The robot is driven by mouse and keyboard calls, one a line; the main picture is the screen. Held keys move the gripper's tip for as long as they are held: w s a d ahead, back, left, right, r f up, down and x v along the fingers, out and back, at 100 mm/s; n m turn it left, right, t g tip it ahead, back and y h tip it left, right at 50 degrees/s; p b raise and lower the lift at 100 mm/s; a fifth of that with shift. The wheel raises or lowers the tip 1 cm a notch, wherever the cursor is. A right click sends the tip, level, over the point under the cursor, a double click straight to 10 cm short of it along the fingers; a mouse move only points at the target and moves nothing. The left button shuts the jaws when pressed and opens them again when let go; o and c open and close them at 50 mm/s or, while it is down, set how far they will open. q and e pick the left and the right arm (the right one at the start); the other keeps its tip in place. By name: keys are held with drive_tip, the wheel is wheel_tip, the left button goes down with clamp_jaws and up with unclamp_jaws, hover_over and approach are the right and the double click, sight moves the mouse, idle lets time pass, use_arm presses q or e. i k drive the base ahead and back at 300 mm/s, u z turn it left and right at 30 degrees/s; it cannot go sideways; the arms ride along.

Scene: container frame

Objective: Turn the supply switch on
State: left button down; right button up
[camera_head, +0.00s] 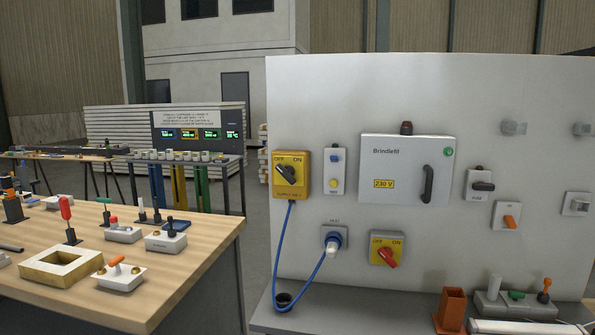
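The supply switch (290,175) is a yellow box on the left part of the grey upright panel (400,85). It has OFF marked at its upper left, ON at its upper right, and a label along the bottom that looks like "SUPPLY". Its black rotary knob (291,174) sits in the middle and looks tilted; I cannot tell for sure which mark it points to. A blue cable (275,245) hangs below the box. Neither of my grippers is in view, and nothing covers the switch.
A second yellow OFF/ON switch (387,248) with a red knob sits lower on the panel. A white cabinet (405,168) marked 230 V juts out at the middle. A wooden bench (180,270) with several small switches stands left. An orange holder (451,308) stands front right.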

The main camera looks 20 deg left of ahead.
sight(288, 172)
drive_tip(key=u, duration=0.15)
drive_tip(key=i, duration=1.25)
drive_tip(key=u, duration=0.2)
